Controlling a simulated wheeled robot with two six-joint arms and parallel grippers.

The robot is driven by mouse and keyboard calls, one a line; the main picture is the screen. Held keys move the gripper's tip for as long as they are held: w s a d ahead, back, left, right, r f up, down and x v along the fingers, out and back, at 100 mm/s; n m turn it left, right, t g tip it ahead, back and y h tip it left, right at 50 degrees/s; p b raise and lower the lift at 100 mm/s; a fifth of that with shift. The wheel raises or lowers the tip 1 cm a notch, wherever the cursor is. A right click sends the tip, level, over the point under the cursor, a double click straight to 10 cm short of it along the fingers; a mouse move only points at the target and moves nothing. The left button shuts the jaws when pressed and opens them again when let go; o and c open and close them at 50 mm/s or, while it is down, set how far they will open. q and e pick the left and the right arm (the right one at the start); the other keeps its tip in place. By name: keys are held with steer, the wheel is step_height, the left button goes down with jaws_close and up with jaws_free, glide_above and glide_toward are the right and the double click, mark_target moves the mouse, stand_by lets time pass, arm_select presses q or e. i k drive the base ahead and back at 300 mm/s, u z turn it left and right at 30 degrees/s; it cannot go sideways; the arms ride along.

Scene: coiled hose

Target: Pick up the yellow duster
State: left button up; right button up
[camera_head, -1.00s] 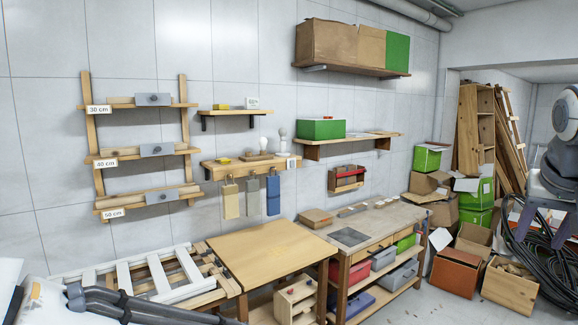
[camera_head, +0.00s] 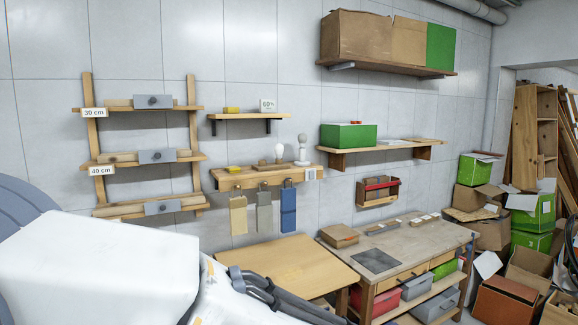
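The yellow duster (camera_head: 238,215) is a pale yellow cloth hanging flat from a peg below the middle wooden wall shelf. It is the leftmost of three hanging cloths, beside a grey one (camera_head: 264,212) and a blue one (camera_head: 288,210). My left arm fills the lower left. Its dark gripper (camera_head: 250,281) shows at the lower middle, in front of the wooden table and below the duster in the picture, apart from it. I cannot tell whether its fingers are open or shut. My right gripper is out of view.
The peg shelf (camera_head: 222,180) holds a yellow block, a bulb and a lamp-like item. A wooden table (camera_head: 300,258) stands below the cloths, with a workbench (camera_head: 425,238) to its right. A slatted wall rack (camera_head: 87,130) is at left. Boxes crowd the right.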

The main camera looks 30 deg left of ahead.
mark_target(235, 169)
steer(key=u, duration=0.05)
steer(key=i, duration=1.6)
steer(key=u, duration=0.6)
steer(key=i, duration=0.8)
steer(key=u, duration=1.45)
steer(key=i, duration=0.85)
steer(key=u, duration=0.75)
